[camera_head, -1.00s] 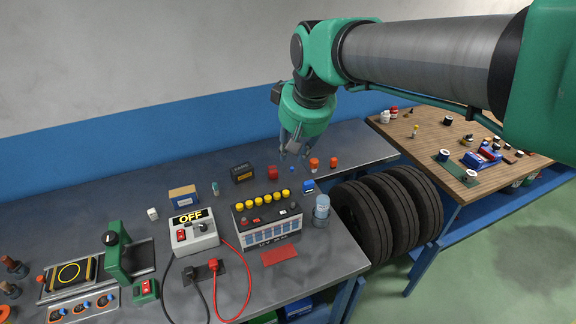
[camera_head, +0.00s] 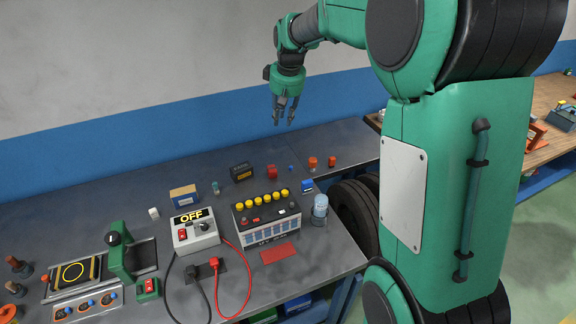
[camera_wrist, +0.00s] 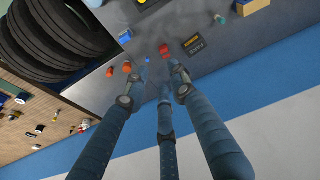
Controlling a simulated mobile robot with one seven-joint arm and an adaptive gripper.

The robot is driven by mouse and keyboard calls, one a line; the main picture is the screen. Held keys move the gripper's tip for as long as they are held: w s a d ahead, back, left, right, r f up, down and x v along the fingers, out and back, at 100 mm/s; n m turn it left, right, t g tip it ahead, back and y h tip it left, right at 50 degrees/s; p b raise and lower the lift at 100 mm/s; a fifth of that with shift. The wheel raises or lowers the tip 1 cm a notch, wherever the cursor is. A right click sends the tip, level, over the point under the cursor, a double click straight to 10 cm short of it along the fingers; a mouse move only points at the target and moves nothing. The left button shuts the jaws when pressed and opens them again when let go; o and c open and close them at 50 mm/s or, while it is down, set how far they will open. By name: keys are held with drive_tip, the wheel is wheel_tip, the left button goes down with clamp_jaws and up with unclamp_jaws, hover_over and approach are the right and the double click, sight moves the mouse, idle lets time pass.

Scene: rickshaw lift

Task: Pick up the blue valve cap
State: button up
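The small blue valve cap (camera_head: 291,167) stands on the grey workbench, between a red cap (camera_head: 271,171) and an orange cap (camera_head: 312,162). It also shows in the wrist view (camera_wrist: 148,61), beyond the fingertips. My gripper (camera_head: 285,120) hangs well above the back of the bench, fingers pointing down, clear of the cap. In the wrist view its fingers (camera_wrist: 154,85) are spread apart with nothing between them.
A second orange cap (camera_head: 332,161) stands to the right. Tyres (camera_wrist: 62,38) are beside the bench.

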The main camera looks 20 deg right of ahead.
drive_tip(key=w+d+f+p, duration=0.1)
drive_tip(key=w+d+f, duration=0.3)
drive_tip(key=w+f, duration=0.3)
drive_tip(key=w+d+f+n+g+p, duration=0.1)
drive_tip(key=w+d+f, duration=0.4)
drive_tip(key=f, duration=0.8)
drive_tip(key=w+d+f+n+p, duration=0.1)
drive_tip(key=w+d+f, duration=0.3)
drive_tip(key=w+f, duration=0.5)
drive_tip(key=shift+d+f+g+y+p, duration=0.3)
drive_tip(key=shift+f+g, duration=0.1)
drive_tip(key=shift+f, duration=0.15)
drive_tip(key=shift+s, duration=0.1)
hover_over(291, 167)
drive_tip(key=shift+s+d+f, duration=0.1)
drive_tip(key=shift+s+f, duration=0.05)
drive_tip(key=shift+f, duration=2)
drive_tip(key=shift+s+d+f, duration=0.1)
drive_tip(key=shift+f, duration=2)
drive_tip(key=shift+f, duration=0.1)
drive_tip(key=shift+w+a+f, duration=0.1)
drive_tip(key=shift+w+f, duration=0.05)
drive_tip(key=shift+f, duration=1.1)
drive_tip(key=shift+w+a+f, duration=0.1)
drive_tip(key=shift+f, duration=1.1)
